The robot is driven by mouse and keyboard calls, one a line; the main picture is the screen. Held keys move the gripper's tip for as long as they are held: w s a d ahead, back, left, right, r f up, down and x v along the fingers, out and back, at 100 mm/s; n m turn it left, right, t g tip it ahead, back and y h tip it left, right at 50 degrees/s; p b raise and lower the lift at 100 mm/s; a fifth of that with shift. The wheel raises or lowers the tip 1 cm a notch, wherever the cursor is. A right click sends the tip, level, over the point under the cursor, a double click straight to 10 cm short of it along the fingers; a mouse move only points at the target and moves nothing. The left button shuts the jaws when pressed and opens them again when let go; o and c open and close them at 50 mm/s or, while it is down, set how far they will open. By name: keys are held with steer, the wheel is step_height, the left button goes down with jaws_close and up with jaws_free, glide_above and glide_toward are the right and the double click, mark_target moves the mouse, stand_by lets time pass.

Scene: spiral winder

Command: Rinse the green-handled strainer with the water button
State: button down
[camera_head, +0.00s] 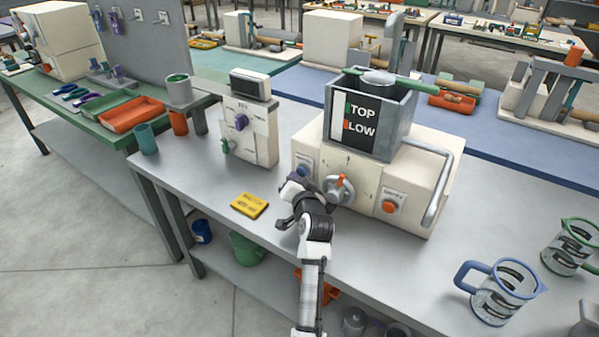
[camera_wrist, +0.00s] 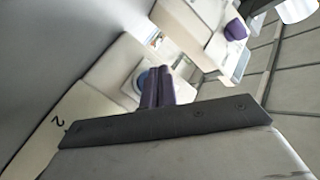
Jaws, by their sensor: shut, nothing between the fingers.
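The green-handled strainer (camera_head: 380,78) lies across the open top of a grey tank (camera_head: 400,117) marked TOP and LOW, on a cream machine. A blue round button (camera_head: 305,170) is on the machine's front left, under a label I cannot read, partly hidden by my gripper. My gripper (camera_head: 294,178) is shut and empty in front of it. In the wrist view the purple fingers (camera_wrist: 157,84) are together and overlap the blue button (camera_wrist: 142,79); I cannot tell whether they touch it.
An orange-handled valve (camera_head: 341,186) and an orange button (camera_head: 389,206) are on the machine's front, right of my gripper. A grey pipe (camera_head: 440,180) bends down the right side. Two jugs (camera_head: 500,290) (camera_head: 570,247) stand far right.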

steer(key=shift+w+d+r+h, duration=0.1)
steer(key=shift+d+r+h, duration=0.1)
steer(key=shift+d, duration=0.3)
steer(key=shift+d+r+h, duration=0.1)
steer(key=shift+d+r, duration=0.05)
steer(key=shift+d, duration=0.3)
steer(key=shift+f, duration=0.15)
steer(key=shift+s+a+f+p, duration=0.1)
steer(key=shift+s+a+p, duration=0.2)
steer(key=shift+s+p, duration=0.45)
steer(key=shift+s+a+p, duration=0.15)
steer(key=shift+s+a, duration=0.3)
steer(key=shift+s, duration=0.2)
steer(key=shift+s+a+p, duration=0.15)
steer(key=shift+s+a, duration=0.3)
steer(key=shift+s, duration=0.15)
steer(key=shift+s+a, duration=0.25)
steer(key=shift+a, duration=0.2)
steer(key=shift+f, duration=0.1)
